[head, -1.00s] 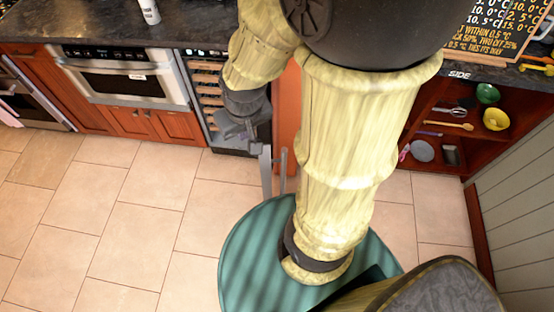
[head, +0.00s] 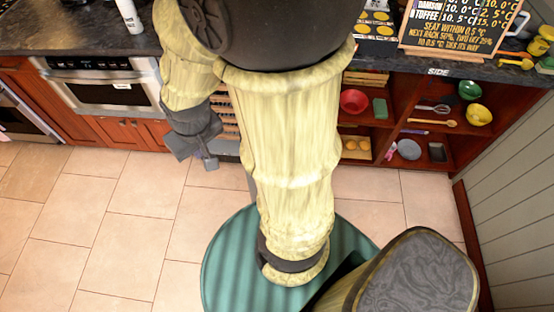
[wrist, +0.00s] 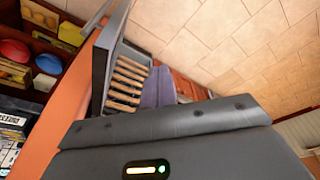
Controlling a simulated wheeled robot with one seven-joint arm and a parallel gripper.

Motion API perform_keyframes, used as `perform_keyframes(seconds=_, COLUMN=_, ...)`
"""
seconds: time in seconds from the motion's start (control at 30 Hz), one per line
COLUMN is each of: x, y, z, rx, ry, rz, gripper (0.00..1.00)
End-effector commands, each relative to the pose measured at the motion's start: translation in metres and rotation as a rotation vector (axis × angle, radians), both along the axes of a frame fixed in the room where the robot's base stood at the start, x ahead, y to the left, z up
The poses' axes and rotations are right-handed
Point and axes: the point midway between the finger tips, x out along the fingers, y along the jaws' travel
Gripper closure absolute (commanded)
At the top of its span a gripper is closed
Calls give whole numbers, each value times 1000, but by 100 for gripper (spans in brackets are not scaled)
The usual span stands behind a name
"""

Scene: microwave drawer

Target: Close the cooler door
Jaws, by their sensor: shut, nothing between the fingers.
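The cooler is a dark-framed cabinet with wooden racks (head: 225,115), partly hidden behind my arm in the head view; the racks also show in the wrist view (wrist: 125,80). In the wrist view, the dark frame of the cooler door (wrist: 101,65) appears to stand open, with a pale bar like a handle (wrist: 97,17) beside it. My arm hides most of the door in the head view, so its exact angle cannot be told. My gripper (head: 210,162) is shut and empty, in front of the racks. Its purple-grey fingers (wrist: 158,88) show beside the racks; contact with the door is unclear.
A microwave drawer (head: 110,90) is left of the cooler. Open shelves with a red bowl (head: 354,102), a yellow bowl (head: 479,115) and utensils are to the right. A menu board (head: 465,25) stands on the dark counter. The tiled floor (head: 110,220) at left is clear.

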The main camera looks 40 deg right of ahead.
Motion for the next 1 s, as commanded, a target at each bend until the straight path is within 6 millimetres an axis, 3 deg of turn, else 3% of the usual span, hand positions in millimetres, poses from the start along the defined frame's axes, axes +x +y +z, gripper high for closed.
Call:
perform_keyframes(seconds=0.13, x=7, y=-13, z=-10, rx=16, ry=23, rz=-88, gripper=100)
perform_keyframes(seconds=0.27, x=19, y=-41, z=-29, rx=52, ry=67, rz=-270, gripper=100)
perform_keyframes(seconds=0.57, x=34, y=-140, z=-94, rx=196, ry=194, rz=-857, gripper=100)
perform_keyframes(seconds=0.77, x=23, y=-208, z=-145, rx=321, ry=267, rz=-1252, gripper=100)
perform_keyframes(seconds=1.0, x=-12, y=-283, z=-208, rx=502, ry=347, rz=-1710, gripper=100)
